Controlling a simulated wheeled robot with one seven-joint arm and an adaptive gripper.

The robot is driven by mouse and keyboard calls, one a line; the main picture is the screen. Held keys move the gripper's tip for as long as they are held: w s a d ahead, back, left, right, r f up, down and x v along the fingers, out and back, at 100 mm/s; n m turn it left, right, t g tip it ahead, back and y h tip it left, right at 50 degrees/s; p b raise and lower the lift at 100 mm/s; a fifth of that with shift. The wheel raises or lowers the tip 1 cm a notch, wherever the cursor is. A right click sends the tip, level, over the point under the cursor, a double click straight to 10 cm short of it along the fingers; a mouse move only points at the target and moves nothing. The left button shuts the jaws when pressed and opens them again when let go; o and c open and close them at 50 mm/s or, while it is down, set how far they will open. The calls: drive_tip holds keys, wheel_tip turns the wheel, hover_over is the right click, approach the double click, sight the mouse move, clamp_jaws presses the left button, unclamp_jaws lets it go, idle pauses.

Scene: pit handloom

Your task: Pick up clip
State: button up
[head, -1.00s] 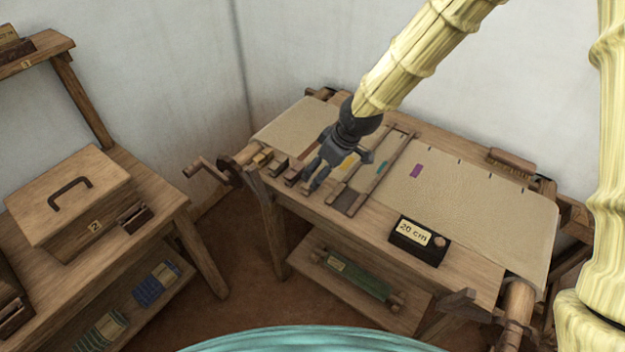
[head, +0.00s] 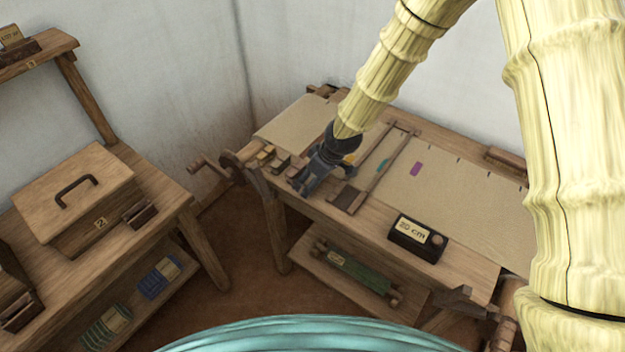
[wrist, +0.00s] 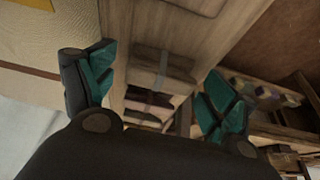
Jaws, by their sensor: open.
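Several small wooden blocks that look like clips lie in a row at the left end of the loom's front board; one such clip (head: 281,160) shows in the head view, left of my gripper (head: 302,187). In the wrist view, a brown wooden clip (wrist: 162,66) with a grey band lies between the two teal-padded fingers of my gripper (wrist: 158,80). The fingers are apart and hold nothing. I cannot tell whether they reach down around the clip. In the head view my gripper hides part of the row.
A black box (head: 418,238) marked "20 cm" stands on the loom's front board. A wooden frame (head: 375,165) lies on the cloth right of my gripper. A crank handle (head: 207,170) sticks out at the loom's left. A side table holds a lidded box (head: 75,200).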

drive_tip(key=shift+f, duration=0.15)
drive_tip(key=c, duration=1)
